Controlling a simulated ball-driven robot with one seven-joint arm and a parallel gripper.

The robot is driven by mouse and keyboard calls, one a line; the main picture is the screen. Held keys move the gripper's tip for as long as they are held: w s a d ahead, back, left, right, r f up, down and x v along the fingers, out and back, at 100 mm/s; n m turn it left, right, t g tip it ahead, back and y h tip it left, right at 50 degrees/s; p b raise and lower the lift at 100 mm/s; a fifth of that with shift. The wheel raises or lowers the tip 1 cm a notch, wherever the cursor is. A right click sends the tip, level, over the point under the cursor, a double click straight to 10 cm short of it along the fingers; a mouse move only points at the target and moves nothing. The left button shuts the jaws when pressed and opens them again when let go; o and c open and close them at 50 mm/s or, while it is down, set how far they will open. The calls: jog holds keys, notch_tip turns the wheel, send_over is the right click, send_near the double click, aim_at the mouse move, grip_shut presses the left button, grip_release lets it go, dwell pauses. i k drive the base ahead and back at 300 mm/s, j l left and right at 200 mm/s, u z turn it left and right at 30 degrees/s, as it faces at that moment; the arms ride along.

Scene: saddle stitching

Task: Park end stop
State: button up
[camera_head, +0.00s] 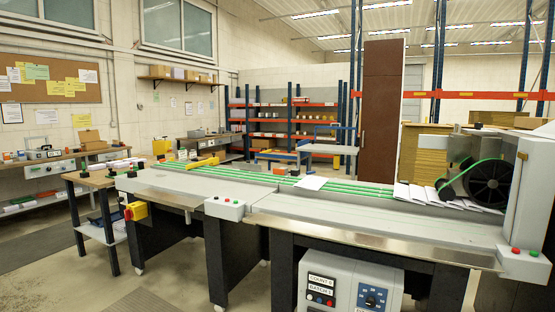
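The long grey stitching machine (200,181) runs across the view, with green belts (345,188) along its back side. A yellow bar-like part (201,162) lies on its far left end; I cannot tell whether it is the end stop. No other part is clearly an end stop. A white sheet (311,183) lies on the belts, and several white folded sheets (417,193) lie at the right near a black wheel (488,183). My gripper is not in view.
A control box (350,287) with knobs sits under the machine's front. A small button box (224,208) is on the front edge. A side table (98,180) stands at the left. Shelves (285,125) and a brown tall panel (382,110) stand behind. Floor at the front left is clear.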

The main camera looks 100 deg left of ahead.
aim_at(214, 161)
jog(key=u, duration=3.55)
jog(key=i+j+u, duration=0.15)
jog(key=i, duration=0.7)
jog(key=i+j+u, duration=0.1)
jog(key=i, duration=0.75)
jog(key=j, duration=0.1)
